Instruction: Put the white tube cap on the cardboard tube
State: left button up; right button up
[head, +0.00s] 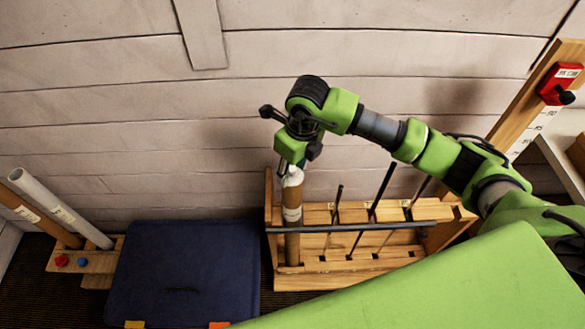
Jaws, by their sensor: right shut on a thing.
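A brown cardboard tube (292,240) stands upright in the left end of the wooden rack (345,272). The white tube cap (293,177) is at the top end of this tube; I cannot tell whether it is seated or only touching. My right gripper (291,163) comes down from above and is shut on the white cap, in line with the tube. Its fingertips are small and partly hidden by the gripper body. My left gripper is not in view.
Several thin dark shafts (384,190) lean in the rack, right of the tube, behind a dark front bar (350,229). A grey tube (62,208) and a brown tube (38,216) lean at far left. A dark blue mat (185,270) lies between. A plank wall is close behind.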

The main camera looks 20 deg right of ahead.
jog(key=shift+f+b, duration=0.35)
jog(key=o, duration=0.9)
jog(key=shift+c, duration=0.2)
notch_tip(320, 180, up, 12)
jog(key=s, duration=0.1)
jog(key=shift+s+d, duration=0.3)
jog(key=shift+d, duration=0.15)
